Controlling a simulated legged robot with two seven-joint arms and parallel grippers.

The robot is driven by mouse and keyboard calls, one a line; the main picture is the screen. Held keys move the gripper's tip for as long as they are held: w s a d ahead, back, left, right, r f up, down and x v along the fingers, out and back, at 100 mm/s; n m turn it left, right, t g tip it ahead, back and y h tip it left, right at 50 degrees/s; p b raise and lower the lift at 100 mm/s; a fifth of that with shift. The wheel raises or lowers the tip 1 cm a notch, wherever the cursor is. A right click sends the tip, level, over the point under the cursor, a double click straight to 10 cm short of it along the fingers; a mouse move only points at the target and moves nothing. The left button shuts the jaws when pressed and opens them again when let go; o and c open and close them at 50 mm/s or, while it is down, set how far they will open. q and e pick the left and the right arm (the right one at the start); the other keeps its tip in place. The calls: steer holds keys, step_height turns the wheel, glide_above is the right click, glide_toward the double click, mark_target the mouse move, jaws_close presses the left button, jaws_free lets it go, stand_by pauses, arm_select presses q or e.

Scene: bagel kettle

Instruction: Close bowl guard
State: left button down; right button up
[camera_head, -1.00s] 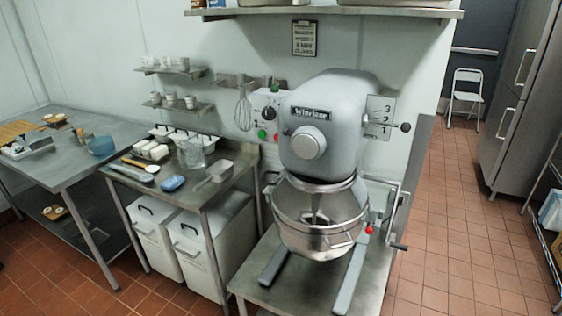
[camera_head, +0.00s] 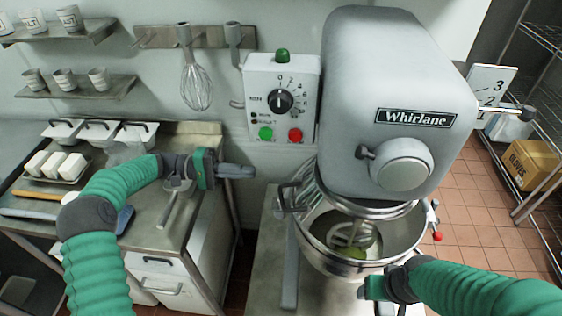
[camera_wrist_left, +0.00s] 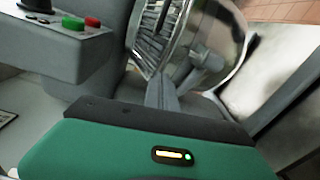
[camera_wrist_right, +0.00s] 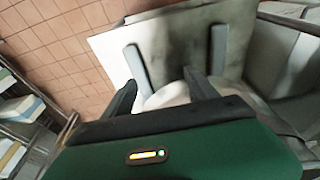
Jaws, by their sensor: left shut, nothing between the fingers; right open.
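The mixer (camera_head: 425,75) stands with its steel bowl (camera_head: 400,238) under the head. The wire bowl guard (camera_head: 305,195) shows at the bowl's left side, and the bowl's front is uncovered, with the agitator and something greenish inside. My left gripper (camera_head: 250,171) is shut and empty, left of the guard and apart from it. In the left wrist view its closed fingers (camera_wrist_left: 160,92) lie before the bowl (camera_wrist_left: 212,50) and the guard's bars (camera_wrist_left: 150,40). My right gripper (camera_head: 368,288) is low at the bowl's front; its open fingers (camera_wrist_right: 160,92) have a pale surface beyond them.
The control box (camera_head: 282,98) with green and red buttons is on the wall above my left gripper. A whisk (camera_head: 196,85) hangs left of it. A side table (camera_head: 150,215) with tubs and tools stands at left. A lever with a red knob (camera_head: 437,236) is right of the bowl.

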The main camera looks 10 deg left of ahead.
arm_select(q)
steer(key=shift+h, duration=0.3)
steer(key=s+d+p, duration=0.1)
steer(key=d, duration=0.2)
steer(key=s+d+r, duration=0.1)
steer(key=d, duration=0.2)
steer(key=s+d+r+p, duration=0.1)
steer(key=d, duration=0.1)
steer(key=shift+s+d+r+p, duration=0.1)
steer(key=shift+d+p, duration=0.25)
steer(key=shift+d, duration=0.05)
steer(key=shift+s+a, duration=0.1)
steer(key=shift+s, duration=0.15)
steer(key=shift+a+f, duration=0.2)
steer(key=shift+a, duration=0.15)
arm_select(e)
steer(key=r, duration=0.2)
steer(key=a+r, duration=0.1)
steer(key=shift+s+a+r, duration=0.1)
steer(key=shift+s+r, duration=0.05)
steer(key=shift+s, duration=0.25)
arm_select(q)
steer(key=shift+s+d+t, duration=0.1)
steer(key=shift+d+t, duration=0.1)
steer(key=shift+t, duration=0.1)
